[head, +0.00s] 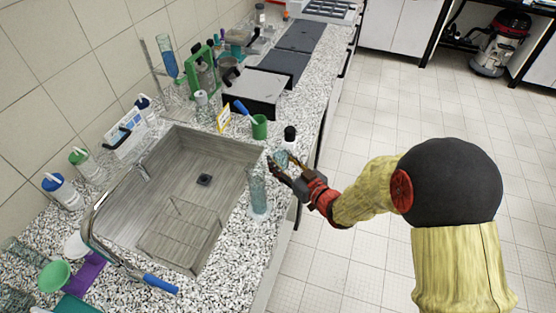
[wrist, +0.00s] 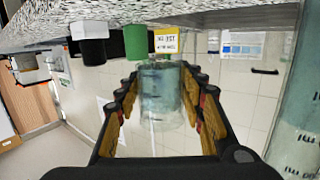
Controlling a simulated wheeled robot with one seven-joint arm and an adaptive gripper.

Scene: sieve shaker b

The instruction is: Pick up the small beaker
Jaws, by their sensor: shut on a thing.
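The small beaker (wrist: 162,92) is clear, bluish glass. In the wrist view, which shows the counter along the top, it stands between my gripper's two fingers (wrist: 160,108). In the head view the small beaker (head: 281,157) is at the counter's front edge, right of the sink, partly covered by the fingers. My gripper (head: 283,163) is shut around its sides. I cannot tell whether its base touches the counter.
A tall glass cylinder (head: 258,193) stands close to my gripper, and shows large at the right of the wrist view (wrist: 301,120). A black-capped bottle (head: 290,137) and green cup (head: 259,127) stand just behind. The sink (head: 190,165) is left; open floor lies right.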

